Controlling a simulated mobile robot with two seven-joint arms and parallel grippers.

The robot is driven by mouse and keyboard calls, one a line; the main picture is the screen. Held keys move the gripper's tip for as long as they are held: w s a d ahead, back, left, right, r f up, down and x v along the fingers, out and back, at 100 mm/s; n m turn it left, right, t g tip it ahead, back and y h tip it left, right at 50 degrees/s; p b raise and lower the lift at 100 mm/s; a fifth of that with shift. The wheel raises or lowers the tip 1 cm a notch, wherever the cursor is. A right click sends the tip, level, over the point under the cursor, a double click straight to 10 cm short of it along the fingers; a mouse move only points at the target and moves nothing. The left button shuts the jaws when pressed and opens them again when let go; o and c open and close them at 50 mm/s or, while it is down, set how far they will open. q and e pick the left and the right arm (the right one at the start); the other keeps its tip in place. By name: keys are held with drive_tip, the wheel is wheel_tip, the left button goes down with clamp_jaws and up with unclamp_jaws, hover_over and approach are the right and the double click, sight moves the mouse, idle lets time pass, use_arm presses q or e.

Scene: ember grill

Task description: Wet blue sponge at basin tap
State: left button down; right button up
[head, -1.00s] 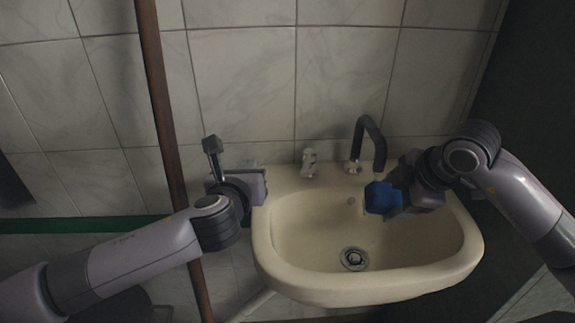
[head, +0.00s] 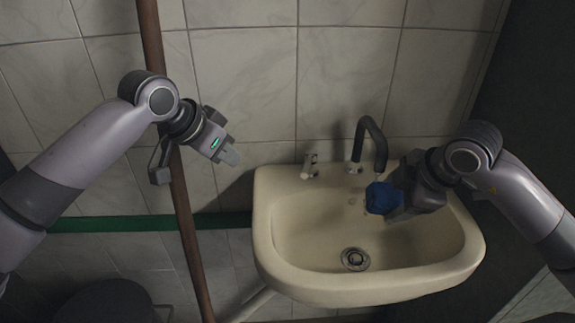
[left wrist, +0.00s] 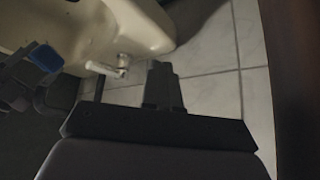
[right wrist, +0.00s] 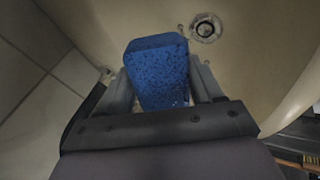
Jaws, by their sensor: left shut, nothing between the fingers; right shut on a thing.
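The blue sponge (head: 381,198) is above the right part of the cream basin (head: 262,240), just below the dark tap spout (head: 380,158). My right gripper (head: 396,202) is shut on the sponge; the right wrist view shows the speckled sponge (right wrist: 158,75) between its fingers (right wrist: 160,88). I cannot tell whether water is running. My left gripper (head: 230,155) is shut and empty, in the air left of the basin's back edge. The left wrist view shows its closed fingers (left wrist: 161,85), with the basin (left wrist: 140,25) and the sponge (left wrist: 46,57) beyond.
A small tap handle (head: 310,166) stands on the basin's back ledge. The drain (head: 355,259) is in the bowl's floor. A brown vertical pipe (head: 186,220) runs close to my left arm. A tiled wall (head: 245,75) stands behind, and a green strip (head: 150,222) crosses it low.

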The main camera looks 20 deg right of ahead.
sight(308, 165)
use_arm(q)
wheel_tip(308, 165, up, 4)
drive_tip(key=s+d+f+n+g+h, duration=0.1)
drive_tip(key=s+n+g+h, duration=0.1)
drive_tip(key=n, duration=0.3)
drive_tip(key=x, duration=0.9)
drive_tip(key=shift+s+d, duration=0.15)
drive_tip(key=shift+s, duration=0.05)
drive_tip(key=d, duration=0.1)
drive_tip(key=s+d, duration=0.1)
drive_tip(key=d, duration=0.1)
drive_tip(key=shift+s+r, duration=0.15)
drive_tip(key=shift+r, duration=0.1)
drive_tip(key=shift+s+d, duration=0.15)
drive_tip(key=shift+d, duration=0.15)
drive_tip(key=shift+s, duration=0.1)
